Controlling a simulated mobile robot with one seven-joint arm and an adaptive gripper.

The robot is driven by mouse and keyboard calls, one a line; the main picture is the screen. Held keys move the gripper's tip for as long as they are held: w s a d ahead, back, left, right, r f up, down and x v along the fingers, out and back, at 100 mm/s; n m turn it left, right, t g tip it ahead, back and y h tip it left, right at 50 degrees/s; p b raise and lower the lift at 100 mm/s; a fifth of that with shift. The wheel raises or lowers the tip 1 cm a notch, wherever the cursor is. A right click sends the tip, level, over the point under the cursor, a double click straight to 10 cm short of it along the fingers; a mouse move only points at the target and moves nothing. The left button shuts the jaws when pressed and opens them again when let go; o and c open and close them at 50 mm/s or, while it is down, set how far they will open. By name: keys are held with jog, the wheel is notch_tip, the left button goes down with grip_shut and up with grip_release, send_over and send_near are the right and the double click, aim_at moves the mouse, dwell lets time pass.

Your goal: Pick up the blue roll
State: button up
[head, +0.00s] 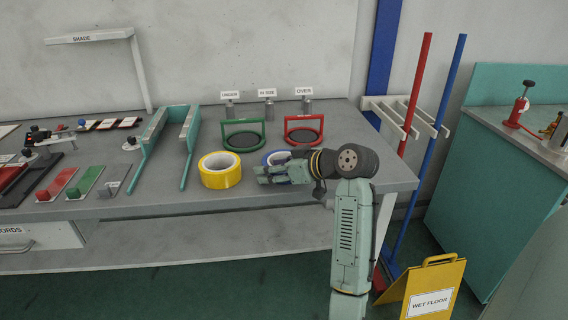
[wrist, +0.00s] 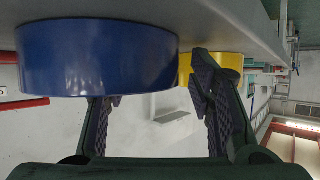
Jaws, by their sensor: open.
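The blue roll (head: 274,155) lies on the grey bench, mostly hidden behind my gripper (head: 266,173) in the head view. In the wrist view the blue roll (wrist: 97,57) is large and close at the upper left, in front of the left finger's side. My gripper (wrist: 157,92) is open, with its two fingers apart and nothing held between them. The roll sits off toward the left finger rather than centred in the gap. Whether a finger touches it, I cannot tell.
A yellow roll (head: 220,171) stands just left of my gripper, and it shows behind the right finger in the wrist view (wrist: 215,66). A green stand (head: 243,135) and a red stand (head: 304,130) are behind. A teal frame (head: 165,132) is farther left.

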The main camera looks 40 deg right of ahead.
jog(key=shift+c, duration=0.3)
grip_shut()
dwell(0.3)
